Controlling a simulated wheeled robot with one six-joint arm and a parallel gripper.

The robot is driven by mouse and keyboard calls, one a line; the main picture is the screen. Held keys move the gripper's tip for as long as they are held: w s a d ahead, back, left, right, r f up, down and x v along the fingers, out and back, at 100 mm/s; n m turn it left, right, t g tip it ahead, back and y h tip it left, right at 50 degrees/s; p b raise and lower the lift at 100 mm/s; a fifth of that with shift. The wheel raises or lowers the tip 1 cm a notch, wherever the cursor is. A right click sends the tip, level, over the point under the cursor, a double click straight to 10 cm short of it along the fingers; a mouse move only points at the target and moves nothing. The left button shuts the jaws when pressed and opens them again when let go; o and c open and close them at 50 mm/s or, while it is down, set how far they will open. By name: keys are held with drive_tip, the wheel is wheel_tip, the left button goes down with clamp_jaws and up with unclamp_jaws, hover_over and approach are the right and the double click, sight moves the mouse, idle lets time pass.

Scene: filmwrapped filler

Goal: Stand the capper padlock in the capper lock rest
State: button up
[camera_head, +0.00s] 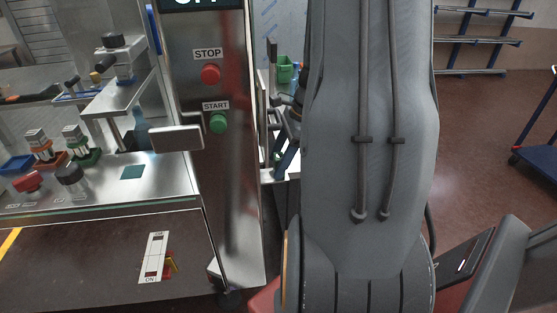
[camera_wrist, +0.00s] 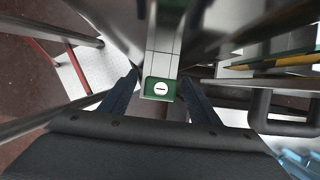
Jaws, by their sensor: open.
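In the wrist view my gripper (camera_wrist: 160,80) is open, with one dark blue finger on each side of a green block with a white round keyhole face (camera_wrist: 160,89). This looks like a padlock seen end-on, but I cannot tell for sure that it is the capper padlock. A pale, lined strip runs behind it. Whether a finger touches it is unclear. In the head view, dark blue finger-like parts (camera_head: 287,156) show just left of my arm, with a small green patch beside them. I cannot make out the capper lock rest for certain.
A steel control panel with a red STOP button (camera_head: 210,74) and green START button (camera_head: 219,122) stands left of my arm. Rails and bars crowd the wrist view's right side (camera_wrist: 262,108).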

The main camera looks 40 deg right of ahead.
drive_tip(key=b+v, duration=0.1)
drive_tip(key=v, duration=0.6)
drive_tip(key=shift+r+b, duration=0.3)
drive_tip(key=shift+r, duration=0.1)
drive_tip(key=shift+s, duration=0.15)
